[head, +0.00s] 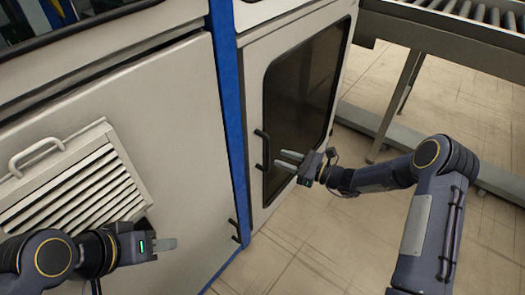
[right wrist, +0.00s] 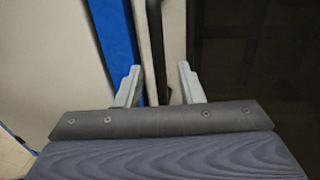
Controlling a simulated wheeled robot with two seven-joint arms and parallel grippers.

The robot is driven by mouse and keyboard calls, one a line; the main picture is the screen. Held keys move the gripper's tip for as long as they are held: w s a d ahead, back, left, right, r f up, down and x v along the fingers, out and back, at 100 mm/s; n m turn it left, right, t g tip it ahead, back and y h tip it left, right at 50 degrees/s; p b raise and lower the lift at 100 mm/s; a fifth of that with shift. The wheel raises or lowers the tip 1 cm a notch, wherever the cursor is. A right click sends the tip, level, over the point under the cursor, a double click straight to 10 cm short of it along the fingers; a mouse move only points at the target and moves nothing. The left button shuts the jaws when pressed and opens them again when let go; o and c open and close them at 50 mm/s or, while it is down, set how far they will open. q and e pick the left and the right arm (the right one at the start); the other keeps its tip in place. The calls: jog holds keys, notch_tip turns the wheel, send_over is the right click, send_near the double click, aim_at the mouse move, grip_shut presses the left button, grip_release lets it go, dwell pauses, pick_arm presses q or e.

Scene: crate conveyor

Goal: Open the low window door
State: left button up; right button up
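The low window door (head: 259,60) is a pale panel with a dark window (head: 303,100), right of a blue post (head: 229,110). It looks closed. Its black bar handle (head: 262,150) stands upright near the left edge. My right gripper (head: 284,162) is open, its fingers pointing at the handle from the right. In the right wrist view the handle (right wrist: 154,45) runs upright ahead, between the lines of the two fingertips (right wrist: 160,82); no grip on it shows. My left gripper (head: 170,244) is in front of the pale left panel, away from the door; its finger gap cannot be made out.
A louvred vent cover (head: 75,185) with a grey handle is on the left panel (head: 175,110). Another small black handle (head: 235,230) sits low by the blue post. A roller conveyor (head: 450,25) with legs stands at upper right. Tiled floor (head: 310,250) is free before the door.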

aim_at(267, 168)
jog(key=x, duration=0.6)
jog(key=shift+a, duration=0.3)
grip_shut()
